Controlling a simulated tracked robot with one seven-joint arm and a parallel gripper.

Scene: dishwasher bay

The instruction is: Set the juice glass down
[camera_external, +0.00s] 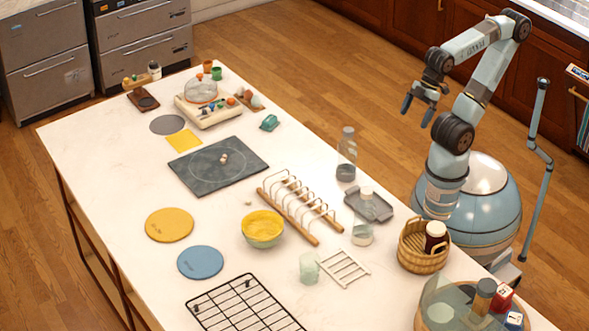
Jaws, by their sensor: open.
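A pale greenish see-through tumbler (309,267), which looks like the juice glass, stands upright on the white counter (135,150). It is just left of a small white slatted rack (345,268). My gripper (416,112) is open and empty, raised at the upper right beyond the counter's right edge. It is well apart from the glass, with its fingers pointing down. Nothing hides the glass.
Near the glass are a yellow bowl (262,228), a wooden dish rack (300,206), clear bottles (347,155), a wicker basket (424,246) and a black wire rack (243,306). A round tray (425,320) holds jars at lower right. The counter's left side has free room.

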